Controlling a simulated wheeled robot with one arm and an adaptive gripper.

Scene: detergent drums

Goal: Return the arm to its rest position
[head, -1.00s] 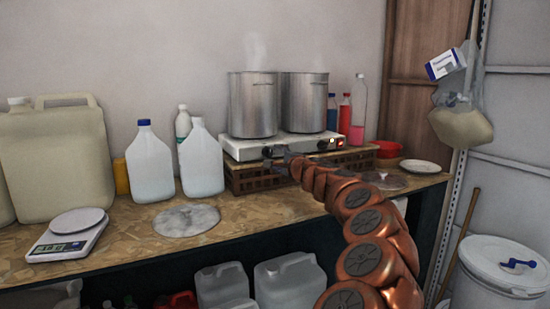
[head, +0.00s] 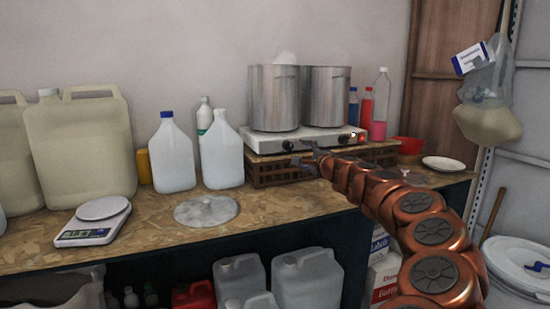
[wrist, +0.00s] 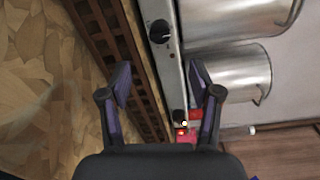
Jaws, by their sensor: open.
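My gripper (head: 308,157) is at the front of the hot plate (head: 325,138), by its left knob, at the end of my copper-coloured arm. In the wrist view my gripper (wrist: 159,85) has its two fingers spread apart with nothing between them but the hot plate's front panel (wrist: 166,62) and the brown slatted crate behind. Two steel pots stand on the hot plate, a left pot (head: 274,98) and a right pot (head: 325,96). Faint steam rises above the left pot. A red light shows on the panel by the right knob (head: 344,139).
The crate (head: 270,172) under the hot plate is close to my gripper. White jugs (head: 174,155), a scale (head: 93,220) and a round grey lid (head: 206,210) are on the bench to the left. A white plate (head: 443,163) lies at the right. The bench's front middle is clear.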

